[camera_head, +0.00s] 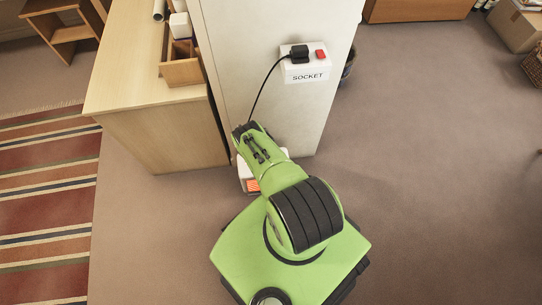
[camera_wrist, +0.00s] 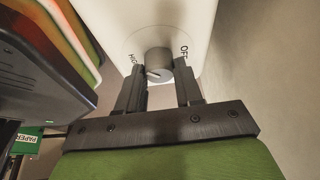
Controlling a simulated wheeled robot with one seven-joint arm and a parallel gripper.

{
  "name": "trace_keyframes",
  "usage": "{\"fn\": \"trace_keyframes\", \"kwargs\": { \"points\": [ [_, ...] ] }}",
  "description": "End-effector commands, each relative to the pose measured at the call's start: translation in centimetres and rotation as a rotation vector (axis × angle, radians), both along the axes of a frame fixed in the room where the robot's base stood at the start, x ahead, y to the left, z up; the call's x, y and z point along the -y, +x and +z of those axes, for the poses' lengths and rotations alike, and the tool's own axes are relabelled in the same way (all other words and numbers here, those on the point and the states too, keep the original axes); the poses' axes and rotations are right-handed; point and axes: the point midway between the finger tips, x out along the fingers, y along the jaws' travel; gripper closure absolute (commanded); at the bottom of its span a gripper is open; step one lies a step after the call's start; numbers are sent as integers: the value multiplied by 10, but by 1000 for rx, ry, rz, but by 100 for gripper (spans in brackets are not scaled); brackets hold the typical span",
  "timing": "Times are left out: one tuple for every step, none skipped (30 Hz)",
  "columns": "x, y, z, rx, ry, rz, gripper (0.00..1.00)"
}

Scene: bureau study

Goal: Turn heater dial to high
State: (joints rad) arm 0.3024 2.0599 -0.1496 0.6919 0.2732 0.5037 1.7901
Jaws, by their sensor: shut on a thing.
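The heater (camera_head: 244,172) is a white body with an orange grille, low by the white wall and mostly hidden behind my green arm in the head view. In the wrist view its pale face (camera_wrist: 186,22) fills the top middle. A round grey dial (camera_wrist: 158,60) sits on it, with "OFF" printed at the right and a partly covered word starting "HI" at the left. A light mark shows on the dial's lower left. My gripper (camera_wrist: 160,72) has one finger on each side of the dial and is shut on it.
A wooden desk (camera_head: 150,130) stands close on the left, with a small wooden box (camera_head: 181,72) on top. A black plug (camera_head: 299,53) sits in the wall socket (camera_head: 306,74), its cable running down behind my arm. Open floor (camera_head: 440,190) lies to the right.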

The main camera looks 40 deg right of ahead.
Motion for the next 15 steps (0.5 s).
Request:
{"fn": "trace_keyframes", "kwargs": {
  "points": [
    [-1, 0, 0, 2, 1, 0, 95],
    [-1, 0, 0, 2, 1, 1, 95],
    [-1, 0, -1, 2, 2, 1, 95],
    [-1, 0, -1, 2, 2, 1, 95],
    [-1, 0, -1, 2, 2, 1, 62],
    [-1, 0, -1, 2, 2, 1, 56],
    [-1, 0, -1, 2, 1, 1, 51],
    [0, 0, -1, 2, 1, 1, 46],
    [0, 0, -1, 2, 1, 1, 40],
    [0, 0, -1, 2, 1, 1, 39],
    [0, 0, 0, 2, 1, 1, 39],
    [0, 0, 0, 2, 1, 1, 39],
    [0, 0, 0, 2, 1, 1, 39],
    [0, 0, 0, 2, 1, 1, 39],
    [0, 0, 0, 2, 1, 1, 39]
  ]
}}
